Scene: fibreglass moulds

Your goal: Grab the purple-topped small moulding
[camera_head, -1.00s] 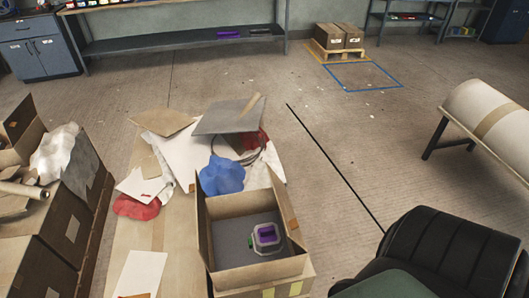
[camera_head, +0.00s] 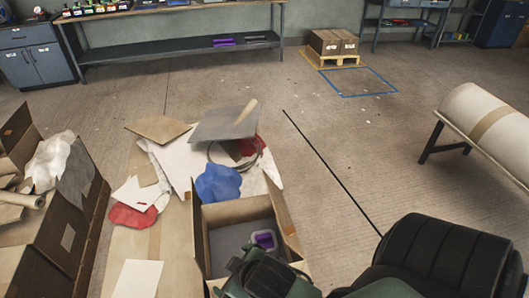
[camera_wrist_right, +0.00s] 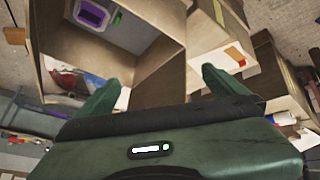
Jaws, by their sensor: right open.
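The small moulding with a purple top (camera_head: 264,239) and a pale grey rim sits on the grey floor of an open cardboard box (camera_head: 236,211). My right gripper (camera_head: 262,275) reaches over the near edge of this box and hides part of its inside and the moulding's near side. In the right wrist view the moulding (camera_wrist_right: 92,13) shows at the upper left, cut by the frame edge, with a green spot beside it. The two fingers (camera_wrist_right: 160,92) are wide apart with nothing between them, clear of the moulding. My left gripper is not in view.
Box flaps and walls stand up around the moulding. Blue cloth (camera_head: 218,183), red cloth (camera_head: 133,215) and sheets lie behind and left of the box. Another carton (camera_head: 42,250) stands at far left. A roll on a stand (camera_head: 485,118) is at right.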

